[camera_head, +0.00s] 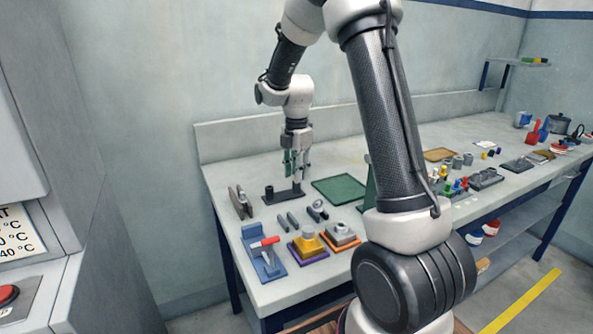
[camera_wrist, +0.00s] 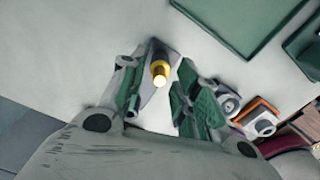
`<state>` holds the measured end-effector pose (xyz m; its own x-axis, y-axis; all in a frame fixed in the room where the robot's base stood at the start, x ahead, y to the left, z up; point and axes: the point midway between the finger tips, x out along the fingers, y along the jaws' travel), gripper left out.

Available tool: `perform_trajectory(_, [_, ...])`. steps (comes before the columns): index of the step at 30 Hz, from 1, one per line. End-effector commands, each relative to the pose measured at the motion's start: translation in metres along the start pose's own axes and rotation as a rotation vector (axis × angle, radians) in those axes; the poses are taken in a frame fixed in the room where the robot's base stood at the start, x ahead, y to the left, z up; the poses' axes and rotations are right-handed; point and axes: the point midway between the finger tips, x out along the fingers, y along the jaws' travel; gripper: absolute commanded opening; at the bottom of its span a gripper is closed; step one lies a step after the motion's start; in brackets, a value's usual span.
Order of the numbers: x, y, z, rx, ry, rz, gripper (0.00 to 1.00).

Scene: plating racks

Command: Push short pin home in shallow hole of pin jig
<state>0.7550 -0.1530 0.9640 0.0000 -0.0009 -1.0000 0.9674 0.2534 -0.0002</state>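My gripper (camera_head: 297,172) points down above the dark pin jig (camera_head: 283,196) at the left part of the bench. In the wrist view, the green-padded fingers of my gripper (camera_wrist: 158,98) stand apart. The brass-coloured short pin (camera_wrist: 160,73) shows between them, seen nearly end-on, with a gap visible on each side. The grey plate of the jig (camera_wrist: 152,94) lies under it. The pin's lower end and the hole are hidden, so I cannot tell how deep it sits. A black round post (camera_head: 269,192) stands at the jig's left end.
A green mat (camera_head: 339,189) lies right of the jig. Upright grey plates (camera_head: 240,202) stand to its left. In front are a blue fixture with a red handle (camera_head: 264,256), a yellow block (camera_head: 307,243) and an orange-based block (camera_head: 341,237).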

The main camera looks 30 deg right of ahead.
Motion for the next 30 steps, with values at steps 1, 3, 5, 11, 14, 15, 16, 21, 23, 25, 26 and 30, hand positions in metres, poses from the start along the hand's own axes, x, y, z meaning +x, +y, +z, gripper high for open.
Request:
perform_trajectory(1, [0.000,0.000,0.000,0.000,0.000,0.000,0.32])
perform_trajectory(3, [0.000,0.000,0.000,0.000,0.000,0.000,0.32])
perform_trajectory(5, [0.000,0.000,0.000,0.000,0.000,0.000,0.32])
perform_trajectory(11, [-0.015,0.001,0.000,0.000,-0.001,0.003,0.32])
perform_trajectory(14, [-0.035,0.001,0.000,0.000,-0.001,0.004,0.32])
perform_trajectory(15, [-0.045,0.001,0.000,0.000,-0.001,0.005,0.32])
perform_trajectory(16, [-0.052,0.001,0.000,0.000,-0.001,0.004,0.32])
perform_trajectory(21, [-0.088,0.001,0.000,0.000,-0.001,0.003,0.32])
perform_trajectory(23, [-0.099,0.001,0.000,0.000,-0.001,0.003,0.32])
perform_trajectory(25, [-0.108,0.001,0.000,0.000,0.000,0.002,0.32])
perform_trajectory(26, [-0.111,0.000,0.000,0.000,0.000,0.001,0.32])
perform_trajectory(30, [-0.119,0.000,0.000,0.000,0.000,0.000,0.32])
